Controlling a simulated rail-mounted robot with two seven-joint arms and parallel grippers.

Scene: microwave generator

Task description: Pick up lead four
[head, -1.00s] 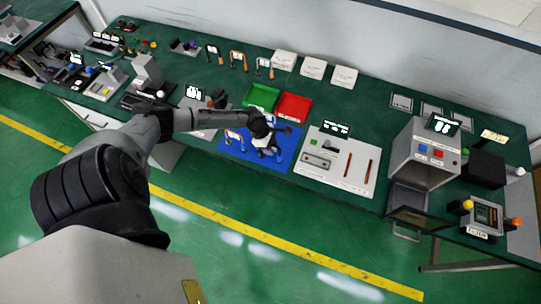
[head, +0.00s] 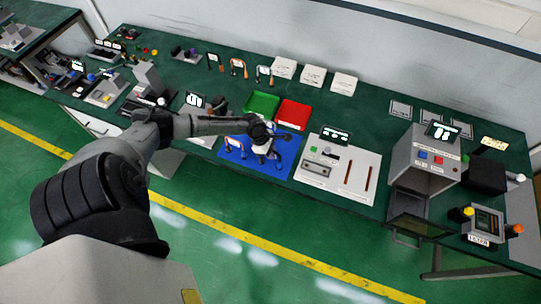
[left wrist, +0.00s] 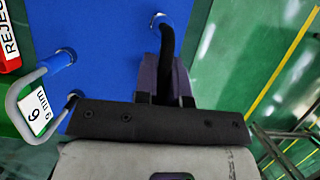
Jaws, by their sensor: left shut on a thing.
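My left gripper (head: 270,143) is over the right part of the blue mat (head: 236,158). In the left wrist view its jaws (left wrist: 166,75) are shut on a dark curved lead (left wrist: 167,42), with a blue end (left wrist: 158,20) against the blue mat. No number shows on this lead, so I cannot tell which one it is. My right gripper is not in view.
A green tray (head: 263,103) and a red tray (head: 293,114) stand behind the mat. A grey panel (head: 347,177) with two brown strips is to the right. A microwave-like box (head: 405,158) with its door open stands further right.

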